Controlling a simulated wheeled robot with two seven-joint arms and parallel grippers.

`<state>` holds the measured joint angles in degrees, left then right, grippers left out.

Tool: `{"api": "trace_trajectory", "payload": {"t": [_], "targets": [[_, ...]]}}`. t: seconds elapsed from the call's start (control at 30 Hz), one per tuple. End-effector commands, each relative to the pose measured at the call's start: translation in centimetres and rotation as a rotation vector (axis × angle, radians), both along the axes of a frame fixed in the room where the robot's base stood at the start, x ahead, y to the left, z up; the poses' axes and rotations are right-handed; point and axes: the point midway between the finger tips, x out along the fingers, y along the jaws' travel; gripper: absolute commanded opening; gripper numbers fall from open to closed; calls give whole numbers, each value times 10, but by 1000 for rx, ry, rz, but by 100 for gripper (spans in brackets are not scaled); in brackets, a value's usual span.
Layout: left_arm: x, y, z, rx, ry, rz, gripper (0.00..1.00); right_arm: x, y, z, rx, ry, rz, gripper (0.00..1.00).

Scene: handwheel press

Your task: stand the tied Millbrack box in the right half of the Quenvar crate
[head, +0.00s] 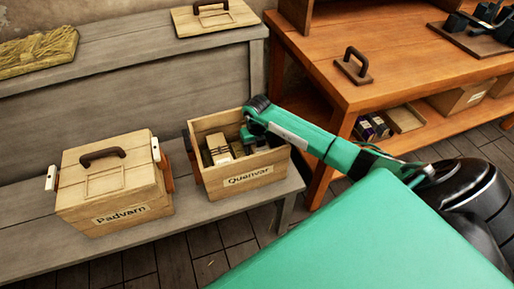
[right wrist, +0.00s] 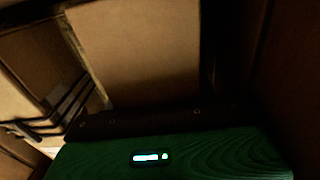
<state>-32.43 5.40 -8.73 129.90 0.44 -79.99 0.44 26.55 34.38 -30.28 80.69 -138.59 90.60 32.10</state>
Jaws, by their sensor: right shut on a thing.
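The open wooden Quenvar crate (head: 250,178) stands on the grey bench in the head view. My right gripper (head: 254,137) reaches down into its right half from the right, shut on a box mostly hidden by the gripper and crate walls. A pale box with dark bands (head: 217,148) stands in the crate's left half, left of my gripper. In the dark right wrist view, a plain tan surface (right wrist: 140,50) fills the middle and several dark cords (right wrist: 65,110) cross a tan face at left. No Millbrack label is readable. My left gripper is out of view.
The closed Padvarn crate (head: 112,190) stands left of the Quenvar crate, with a gap between. A handled lid (head: 215,22) lies on the rear ledge, left of an orange workbench (head: 340,85). Straw-like material (head: 38,52) lies at far left.

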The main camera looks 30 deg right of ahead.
Motion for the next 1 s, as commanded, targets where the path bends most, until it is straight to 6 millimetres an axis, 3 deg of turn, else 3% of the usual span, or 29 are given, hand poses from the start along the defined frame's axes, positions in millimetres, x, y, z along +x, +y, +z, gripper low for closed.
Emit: {"api": "trace_trajectory", "payload": {"t": [0.3, 0.33, 0.43, 0.77, 1.0], "targets": [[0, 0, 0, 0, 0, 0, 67, 1, 0, -1, 1, -2, -1, 34], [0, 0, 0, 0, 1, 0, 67, 1, 0, -1, 1, -2, -1, 64], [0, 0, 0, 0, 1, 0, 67, 0, 0, -1, 2, -1, 0, 83], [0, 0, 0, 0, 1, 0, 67, 0, 1, 3, 1, 0, 1, 83], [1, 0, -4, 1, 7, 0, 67, 1, -1, 46, -1, -5, 1, 83]]}}
